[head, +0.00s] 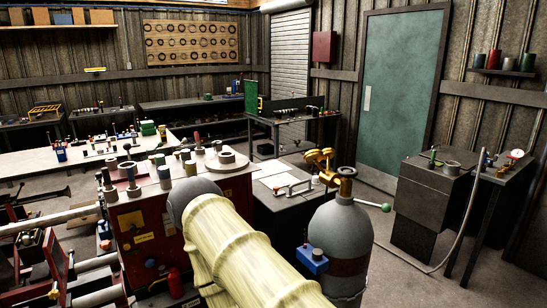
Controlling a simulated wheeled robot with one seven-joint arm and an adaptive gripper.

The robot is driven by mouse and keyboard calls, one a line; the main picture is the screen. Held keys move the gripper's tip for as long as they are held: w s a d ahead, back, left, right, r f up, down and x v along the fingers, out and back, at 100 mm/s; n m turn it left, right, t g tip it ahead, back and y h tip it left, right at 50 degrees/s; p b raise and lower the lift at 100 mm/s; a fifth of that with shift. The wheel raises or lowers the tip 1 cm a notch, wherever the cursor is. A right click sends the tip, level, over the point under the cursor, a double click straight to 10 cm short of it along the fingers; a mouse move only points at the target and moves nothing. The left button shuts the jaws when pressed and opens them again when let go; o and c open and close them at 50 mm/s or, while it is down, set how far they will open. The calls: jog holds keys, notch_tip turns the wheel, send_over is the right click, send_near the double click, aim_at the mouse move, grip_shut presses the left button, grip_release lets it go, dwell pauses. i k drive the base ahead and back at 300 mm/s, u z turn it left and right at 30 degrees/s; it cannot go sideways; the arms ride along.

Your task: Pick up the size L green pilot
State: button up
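I cannot single out the size L green pilot for sure in the head view. A small upright piece with green on it (434,156) stands on the grey cabinet at the right. A green block (148,128) sits on the long pale table at the left. Any size marks are too small to read. My gripper is not in view.
A grey gas cylinder (340,235) with a brass valve stands in front at centre right. The grey cabinet (433,180) and a dark side table with a hanging hose are at the right. A green door (392,100) is behind. Floor shows between cylinder and cabinet.

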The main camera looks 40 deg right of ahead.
aim_at(160, 160)
jog(key=z, duration=0.75)
jog(key=i, duration=1)
